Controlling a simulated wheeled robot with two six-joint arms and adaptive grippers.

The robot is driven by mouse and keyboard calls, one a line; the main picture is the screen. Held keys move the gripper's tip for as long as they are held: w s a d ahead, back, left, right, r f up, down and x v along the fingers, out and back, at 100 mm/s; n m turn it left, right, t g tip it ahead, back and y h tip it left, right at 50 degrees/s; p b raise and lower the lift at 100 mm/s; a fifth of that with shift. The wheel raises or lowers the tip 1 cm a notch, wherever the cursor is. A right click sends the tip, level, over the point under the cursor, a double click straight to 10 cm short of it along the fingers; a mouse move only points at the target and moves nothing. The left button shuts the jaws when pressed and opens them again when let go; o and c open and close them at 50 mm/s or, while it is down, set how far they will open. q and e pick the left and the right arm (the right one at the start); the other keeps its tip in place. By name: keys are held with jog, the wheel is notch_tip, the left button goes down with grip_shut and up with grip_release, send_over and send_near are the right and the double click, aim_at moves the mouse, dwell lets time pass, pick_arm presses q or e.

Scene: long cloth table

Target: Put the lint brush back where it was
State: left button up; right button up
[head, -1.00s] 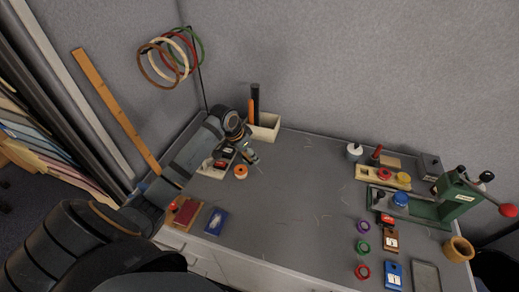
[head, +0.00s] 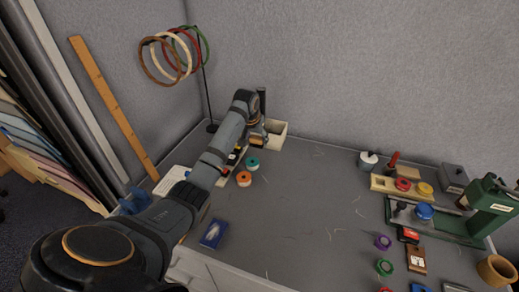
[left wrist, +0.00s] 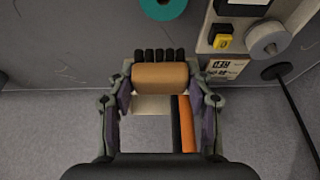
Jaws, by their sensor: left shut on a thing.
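My left gripper (left wrist: 160,84) is shut on the lint brush (left wrist: 160,74), a tan body with a row of black tufts on its far side in the left wrist view. In the head view my left gripper (head: 257,132) is at the near left side of the cream box (head: 279,134), and the brush cannot be made out there. A black upright item (head: 262,98) shows partly behind my arm at the box. My right gripper is out of view.
A teal roll (head: 252,163) and an orange roll (head: 243,178) lie near my left forearm. A stand with several hoops (head: 172,55) is behind it. A blue box (head: 213,233) lies at the front. The table's middle is mostly clear.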

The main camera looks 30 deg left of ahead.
pick_arm(q)
send_over(261, 153)
jog(key=s, duration=0.2)
notch_tip(261, 153, down, 5)
jog(key=shift+w+d+r, duration=0.1)
jog(key=shift+w+r, duration=0.05)
jog(key=shift+r, duration=0.05)
jog(key=shift+w+f, duration=0.1)
jog(key=shift+f, duration=1.7)
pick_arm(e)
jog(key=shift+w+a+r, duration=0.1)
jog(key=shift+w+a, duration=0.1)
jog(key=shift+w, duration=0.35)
pick_arm(q)
jog(key=shift+f, duration=0.1)
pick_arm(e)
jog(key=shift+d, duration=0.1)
pick_arm(q)
jog(key=o, duration=1)
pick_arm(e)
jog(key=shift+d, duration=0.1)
